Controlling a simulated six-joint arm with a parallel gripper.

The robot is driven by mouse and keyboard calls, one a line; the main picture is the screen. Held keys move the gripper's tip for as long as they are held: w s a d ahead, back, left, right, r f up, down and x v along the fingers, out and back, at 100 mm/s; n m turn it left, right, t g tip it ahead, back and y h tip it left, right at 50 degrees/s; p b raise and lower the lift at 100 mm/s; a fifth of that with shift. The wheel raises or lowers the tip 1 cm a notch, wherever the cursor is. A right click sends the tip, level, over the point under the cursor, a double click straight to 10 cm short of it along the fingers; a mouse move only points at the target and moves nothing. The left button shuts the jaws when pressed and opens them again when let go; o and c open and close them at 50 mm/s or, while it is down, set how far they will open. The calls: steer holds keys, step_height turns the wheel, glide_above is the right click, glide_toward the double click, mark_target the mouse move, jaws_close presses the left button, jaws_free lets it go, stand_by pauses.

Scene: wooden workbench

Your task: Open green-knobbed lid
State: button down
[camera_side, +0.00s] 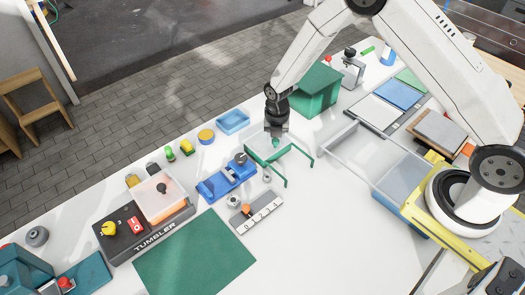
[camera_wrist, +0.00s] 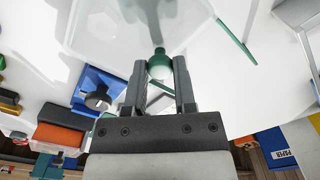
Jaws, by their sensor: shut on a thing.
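The green knob (camera_wrist: 159,64) sits between my two fingertips in the wrist view, and my gripper (camera_wrist: 160,72) is shut on it. The clear lid (camera_wrist: 105,32) spreads beyond the knob at the top of the wrist view. In the side view my gripper (camera_side: 277,130) points down at the green knob (camera_side: 276,142), above a pale see-through panel with green edges (camera_side: 262,158) and thin green legs. I cannot tell whether the lid is seated or lifted.
A blue fixture (camera_side: 228,180) and a numbered grey block (camera_side: 256,212) stand left of and in front of the gripper. A green box (camera_side: 316,90) stands behind. A clear-walled bin (camera_side: 372,152) is to the right.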

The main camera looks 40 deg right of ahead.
stand_by(0.4)
steer(key=s, duration=0.9)
steer(key=shift+c, duration=2)
jaws_free()
step_height(320, 180, up, 8)
